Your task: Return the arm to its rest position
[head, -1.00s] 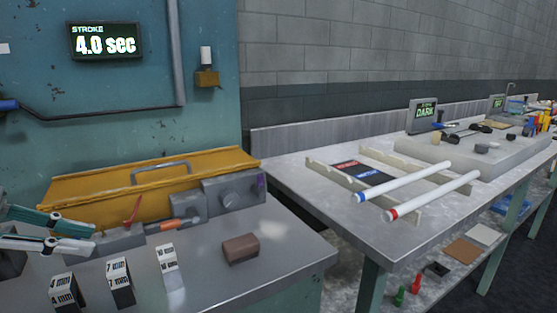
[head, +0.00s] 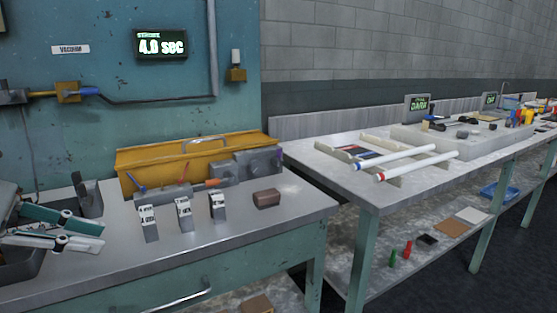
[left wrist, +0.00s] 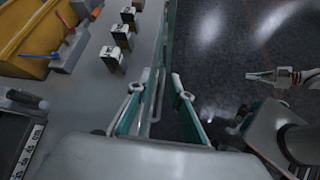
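My left gripper (head: 104,237) is at the left of the head view, with teal and white fingers. It appears in front of the steel bench (head: 100,281). In the left wrist view my left gripper (left wrist: 162,80) has its two fingers apart with nothing between them. The bench edge and dark floor show past the fingertips. In the left wrist view, what looks like my right gripper (left wrist: 268,76) is at the right over the floor; its finger gap is too small to judge. The right gripper does not show in the head view.
Labelled blocks (head: 184,208) and a brown block (head: 267,199) stand on the bench, before a yellow toolbox (head: 190,158). A dark grey upright piece (head: 88,196) stands near my left gripper. A second table (head: 352,191) with two white tubes (head: 397,157) is at the right.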

